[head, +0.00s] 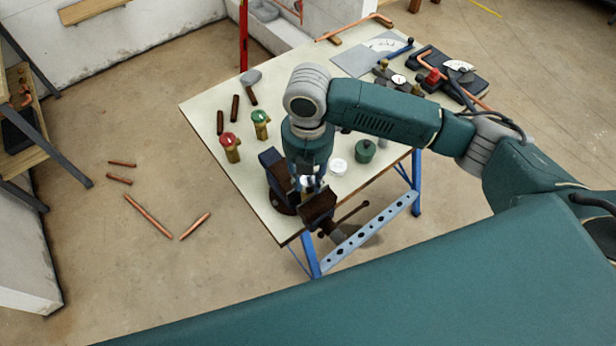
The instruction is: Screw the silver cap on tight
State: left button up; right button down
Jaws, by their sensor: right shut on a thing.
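My right gripper (311,180) points down over the vise (319,206) at the near corner of the table. It is shut on a small pale, silvery piece between the vise jaws, which I take to be the silver cap; the fingers and my wrist hide most of it. What the vise clamps below it is hidden, so I cannot tell how the cap sits. A brass valve with a red cap (230,146) and one with a green cap (260,122) stand upright to the left. My left gripper is not in view.
The pale worktable (205,105) holds dark rods (235,107), a mallet (250,80), a white round piece (338,167) and a green pot (365,151). Tools and a gauge (398,79) lie at the back right. Copper pipes (148,216) lie on the floor at left.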

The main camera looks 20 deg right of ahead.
jog(key=m, duration=1.1)
jog(key=c, duration=1.5)
grip_release()
jog(key=shift+c, duration=0.2)
